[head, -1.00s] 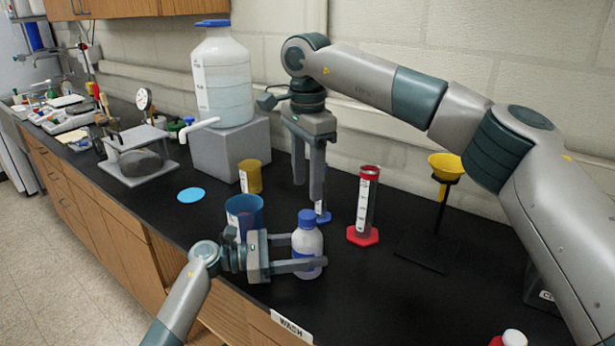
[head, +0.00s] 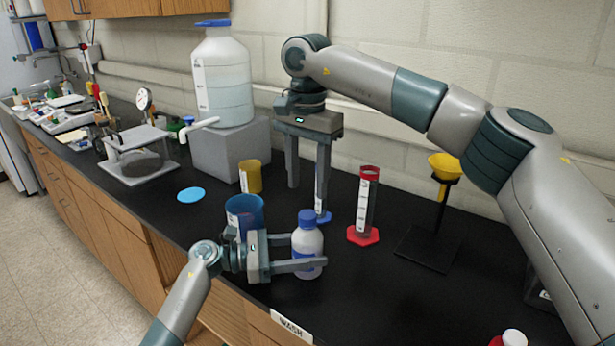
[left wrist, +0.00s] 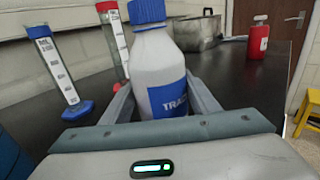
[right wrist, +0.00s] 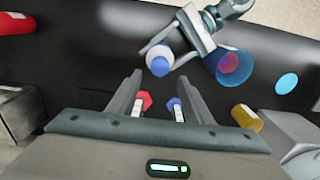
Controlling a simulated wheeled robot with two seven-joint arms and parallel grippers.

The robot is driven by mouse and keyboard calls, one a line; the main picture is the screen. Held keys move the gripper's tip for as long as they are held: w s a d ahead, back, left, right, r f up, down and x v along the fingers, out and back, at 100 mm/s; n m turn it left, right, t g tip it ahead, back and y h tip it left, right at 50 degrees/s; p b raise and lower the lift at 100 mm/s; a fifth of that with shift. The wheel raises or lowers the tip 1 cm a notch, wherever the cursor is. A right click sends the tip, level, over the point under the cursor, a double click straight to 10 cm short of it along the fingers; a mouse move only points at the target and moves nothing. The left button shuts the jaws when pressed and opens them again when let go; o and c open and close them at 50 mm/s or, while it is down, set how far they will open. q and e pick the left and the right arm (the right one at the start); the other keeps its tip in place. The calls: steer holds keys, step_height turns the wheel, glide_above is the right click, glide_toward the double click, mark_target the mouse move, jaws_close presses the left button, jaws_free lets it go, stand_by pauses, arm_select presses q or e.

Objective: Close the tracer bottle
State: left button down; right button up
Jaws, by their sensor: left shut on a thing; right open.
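The tracer bottle (head: 307,245) is white with a blue label and stands upright near the bench's front edge. It also shows in the left wrist view (left wrist: 158,70). A blue cap (head: 307,217) sits on its top; I cannot tell how tight it is. My left gripper (head: 318,256) is shut on the bottle's body from the left. My right gripper (head: 307,200) is open and empty, pointing down above the bench behind the bottle. In the right wrist view, the blue cap (right wrist: 160,66) lies beyond the open fingers, apart from them.
A blue cup (head: 244,214) stands close left of the bottle. A blue-based cylinder (left wrist: 53,62) and a red cylinder (head: 366,205) stand behind. A yellow beaker (head: 250,176), large jug on a grey block (head: 230,150) and funnel stand (head: 440,205) are farther off.

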mark_target(308, 214)
steer(key=shift+f, duration=3.85)
steer(key=shift+c, duration=0.4)
steer(key=c, duration=1)
steer(key=shift+c, duration=0.2)
